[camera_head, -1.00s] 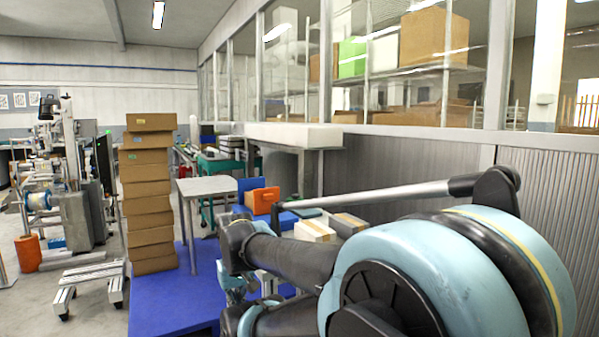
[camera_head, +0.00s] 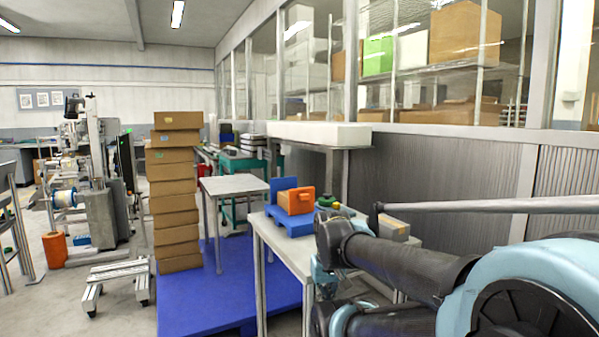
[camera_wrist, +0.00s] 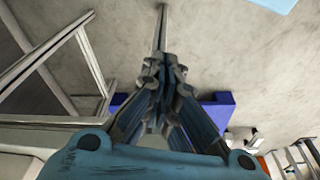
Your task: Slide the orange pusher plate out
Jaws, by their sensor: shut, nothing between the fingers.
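An orange plate-like part (camera_head: 307,195) stands against a tan block on a blue fixture (camera_head: 292,225) on a small light table, right of centre in the head view. A green knob (camera_head: 328,201) sits just right of it. My gripper (camera_wrist: 161,72) is shut and empty in the wrist view, with bare floor behind its fingers. It is apart from the orange part, which does not show in the wrist view. My arm covers the right part of the table in the head view, and the fingertips cannot be made out there.
A tall stack of cardboard boxes (camera_head: 176,205) stands on a blue floor platform (camera_head: 205,290) left of the table. A grey-topped table (camera_head: 235,185) stands behind. A box (camera_head: 396,229) lies at the table's right. A ribbed wall (camera_head: 430,170) bounds the right side.

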